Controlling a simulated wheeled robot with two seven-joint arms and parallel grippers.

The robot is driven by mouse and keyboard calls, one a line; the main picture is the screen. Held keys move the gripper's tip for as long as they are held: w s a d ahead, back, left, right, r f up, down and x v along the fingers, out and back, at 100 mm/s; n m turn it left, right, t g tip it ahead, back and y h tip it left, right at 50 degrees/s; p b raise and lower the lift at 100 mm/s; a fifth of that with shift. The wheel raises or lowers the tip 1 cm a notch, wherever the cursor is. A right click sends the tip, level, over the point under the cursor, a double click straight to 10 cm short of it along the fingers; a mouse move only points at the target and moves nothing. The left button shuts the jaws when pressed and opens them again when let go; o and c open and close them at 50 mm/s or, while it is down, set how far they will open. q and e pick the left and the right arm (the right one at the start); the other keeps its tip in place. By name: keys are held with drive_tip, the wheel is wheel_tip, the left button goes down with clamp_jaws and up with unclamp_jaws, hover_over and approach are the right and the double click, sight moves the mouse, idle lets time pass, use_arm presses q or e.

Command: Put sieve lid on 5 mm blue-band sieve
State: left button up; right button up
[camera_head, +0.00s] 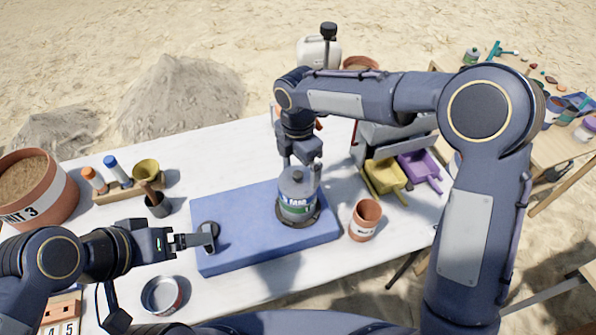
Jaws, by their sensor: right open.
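A sieve stack (297,206) with blue and green bands and white lettering stands upright on a dark round base on the blue mat (240,255). A grey lid with a knob (296,184) sits on its top; the lettering is too small to read surely. My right gripper (300,166) points down at the lid's knob, its jaws open, partly hiding the lid's far side. My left gripper (204,240) is low over the mat's left end, beside a small dark rounded piece; whether it grips this is unclear.
A red-banded round pan (162,296) lies left of the mat, and a terracotta pot (365,220) stands close to its right. A tool rack (130,188) and bucket (35,190) stand left.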

sight(298, 174)
drive_tip(key=shift+r, duration=1.9)
drive_tip(key=shift+f, duration=0.1)
